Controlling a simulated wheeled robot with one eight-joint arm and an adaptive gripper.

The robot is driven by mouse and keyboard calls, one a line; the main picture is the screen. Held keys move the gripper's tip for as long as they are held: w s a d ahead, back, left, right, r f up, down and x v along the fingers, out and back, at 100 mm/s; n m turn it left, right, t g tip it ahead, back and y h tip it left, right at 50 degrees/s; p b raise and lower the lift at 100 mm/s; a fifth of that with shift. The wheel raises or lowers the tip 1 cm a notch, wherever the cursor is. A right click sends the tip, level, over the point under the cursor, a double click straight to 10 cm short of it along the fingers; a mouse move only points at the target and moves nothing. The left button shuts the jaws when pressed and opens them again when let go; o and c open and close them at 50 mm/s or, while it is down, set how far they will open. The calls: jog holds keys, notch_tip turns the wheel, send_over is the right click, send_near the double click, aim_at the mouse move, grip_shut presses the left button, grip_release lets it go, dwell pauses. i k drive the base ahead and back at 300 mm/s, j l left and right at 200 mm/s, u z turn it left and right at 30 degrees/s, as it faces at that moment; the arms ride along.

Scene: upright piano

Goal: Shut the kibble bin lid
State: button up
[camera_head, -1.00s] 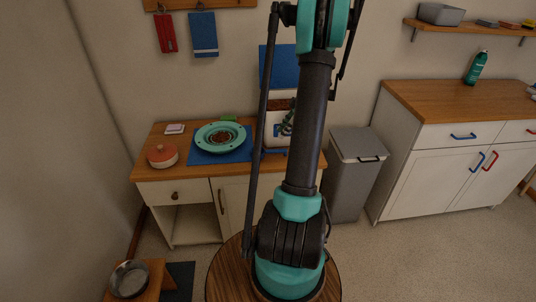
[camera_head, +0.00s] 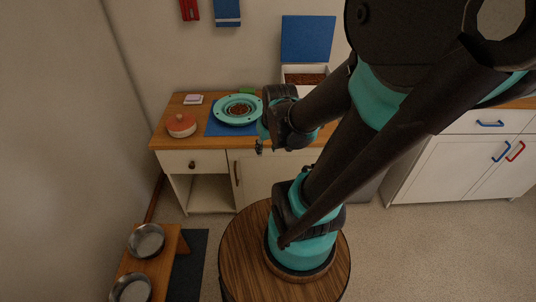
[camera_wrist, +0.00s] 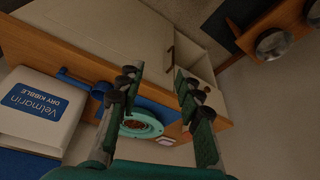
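The kibble bin (camera_head: 306,76) is a white box at the back of the wooden counter, with brown kibble showing inside. Its blue lid (camera_head: 308,38) stands raised at the back, open. In the wrist view the bin (camera_wrist: 40,108) is at the left, labelled "Velmarin DRY KIBBLE", and part of the blue lid (camera_wrist: 24,164) shows at the lower left corner. My gripper (camera_head: 262,147) is in front of the counter, left of and nearer than the bin, apart from it. In the wrist view my gripper (camera_wrist: 158,78) has its two fingers spread with nothing between them.
Steel bowls (camera_head: 146,240) stand low at the front left. Another cabinet (camera_head: 450,170) is at the right.

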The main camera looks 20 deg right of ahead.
aim_at(304, 39)
jog(key=z, duration=0.75)
